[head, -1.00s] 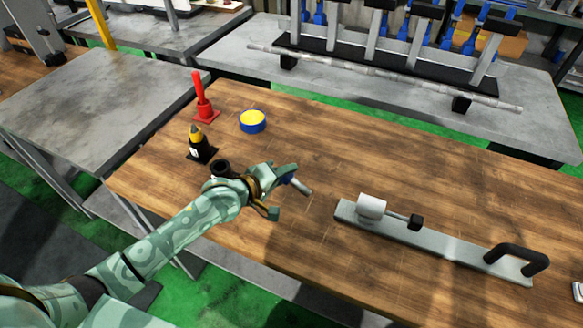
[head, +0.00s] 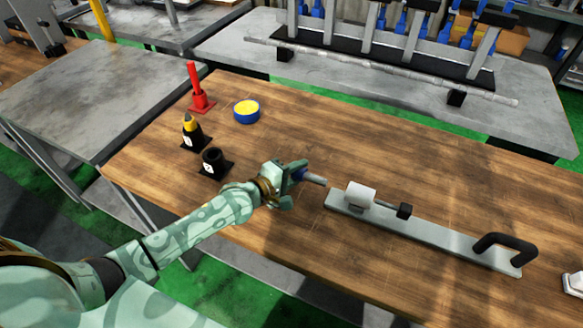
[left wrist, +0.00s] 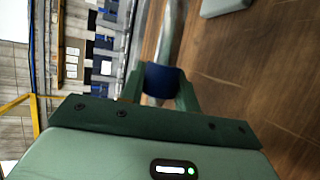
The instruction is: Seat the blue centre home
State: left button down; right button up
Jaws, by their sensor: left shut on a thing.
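My left gripper (head: 296,178) is shut on the blue centre (head: 302,174), above the wooden table's middle. The centre's grey tip points right, towards a grey base bar (head: 440,238) with a white cylinder (head: 360,193) near its left end. The tip is apart from the cylinder. In the left wrist view the blue centre (left wrist: 165,81) sits between the fingers. An empty-looking black socket holder (head: 214,162) stands left of the gripper. My right gripper is out of view.
A black holder with a yellow-tipped piece (head: 191,129), a red upright piece on a red base (head: 197,90) and a blue-and-yellow round tin (head: 247,111) stand at the back left. A black handle (head: 504,250) rises from the bar's right end. The table behind the bar is clear.

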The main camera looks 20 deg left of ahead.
aim_at(311, 180)
pick_arm(q)
jog(key=shift+d+r+p, duration=0.1)
jog(key=shift+d+p, duration=0.6)
jog(key=shift+d, duration=1.3)
jog(key=shift+p, duration=0.4)
jog(key=shift+d, duration=0.35)
jog(key=shift+s+d+p, duration=0.2)
jog(key=shift+d+p, duration=0.85)
jog(key=shift+d, duration=2.25)
jog(key=c, duration=0.9)
grip_release()
jog(key=shift+c, duration=0.2)
jog(key=shift+s, duration=0.1)
jog(key=shift+s, duration=0.1)
